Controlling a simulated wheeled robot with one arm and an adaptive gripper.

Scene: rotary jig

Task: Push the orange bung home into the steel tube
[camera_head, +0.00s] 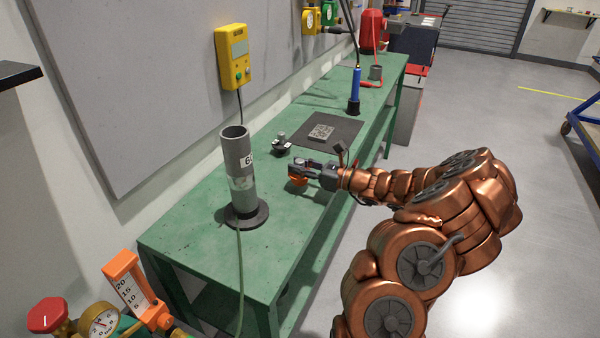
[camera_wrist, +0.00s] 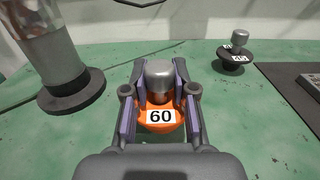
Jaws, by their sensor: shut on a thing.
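The steel tube (camera_head: 238,165) stands upright on a dark round base on the green bench, its top open. Its lower part and base (camera_wrist: 72,90) show at the upper left of the wrist view. My gripper (camera_wrist: 160,82) is shut on the bung's knob, with one finger on each side. In the head view the bung (camera_head: 298,181) shows as a small orange patch under my gripper (camera_head: 296,166), to the right of the tube and lower than its rim.
A second, dark bung (camera_wrist: 237,52) with a metal knob stands on the green bench (camera_head: 190,235), right of my gripper in the wrist view. A dark mat (camera_head: 345,128) with a grey plate and a blue tool (camera_head: 355,90) are farther back. A hose hangs in front of the bench.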

